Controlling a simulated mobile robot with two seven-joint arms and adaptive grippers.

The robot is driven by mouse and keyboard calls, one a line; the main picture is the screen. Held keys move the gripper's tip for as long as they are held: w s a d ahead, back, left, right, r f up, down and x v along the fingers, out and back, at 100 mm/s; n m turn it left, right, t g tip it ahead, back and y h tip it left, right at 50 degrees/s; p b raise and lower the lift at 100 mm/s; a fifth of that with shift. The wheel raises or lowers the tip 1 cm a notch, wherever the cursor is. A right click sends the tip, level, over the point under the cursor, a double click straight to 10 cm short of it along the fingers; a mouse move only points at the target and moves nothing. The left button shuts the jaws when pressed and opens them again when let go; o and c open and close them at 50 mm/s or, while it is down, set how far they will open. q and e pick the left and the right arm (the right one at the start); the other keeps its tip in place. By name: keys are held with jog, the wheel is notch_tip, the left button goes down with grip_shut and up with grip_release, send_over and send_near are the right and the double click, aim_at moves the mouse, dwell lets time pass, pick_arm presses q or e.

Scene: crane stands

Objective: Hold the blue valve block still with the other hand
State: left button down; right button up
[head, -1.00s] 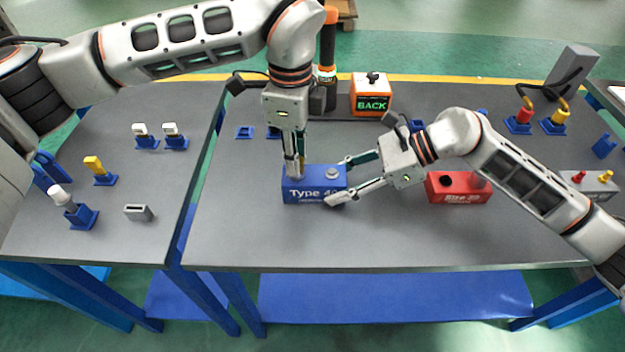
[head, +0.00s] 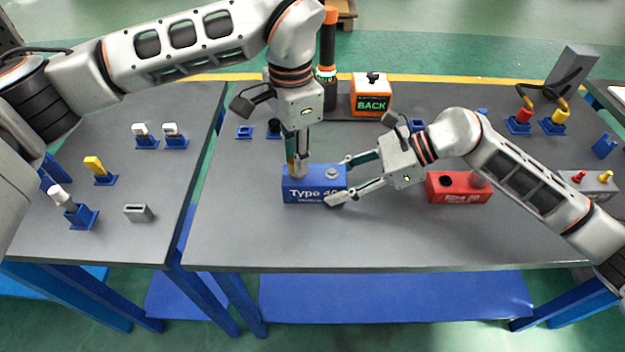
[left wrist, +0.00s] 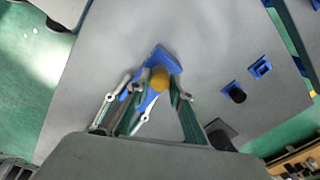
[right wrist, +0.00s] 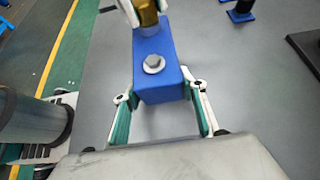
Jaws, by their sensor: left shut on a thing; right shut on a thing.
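The blue valve block (head: 315,185), labelled "Type 40", sits on the dark grey table, with a grey hex knob (right wrist: 154,64) on top. My right gripper (head: 342,180) is shut on the block's right end, one finger on its far side and one on its near side. The block also shows between its fingers in the right wrist view (right wrist: 158,88). My left gripper (head: 297,170) points down over the block's left end, shut on a brass-coloured fitting (right wrist: 147,12). Its round yellow top shows in the left wrist view (left wrist: 159,78). The fitting's lower end is hard to see.
An orange "BACK" box (head: 371,95) stands behind the blue block. Blue holders (head: 245,132) stand at the back left. The table front is clear. A side table (head: 110,210) with several small parts is at left.

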pick_arm(q)
jog(key=shift+r+n, duration=0.15)
jog(key=shift+n, duration=0.55)
jog(key=c, duration=1.7)
grip_release()
jog(key=shift+c, duration=0.9)
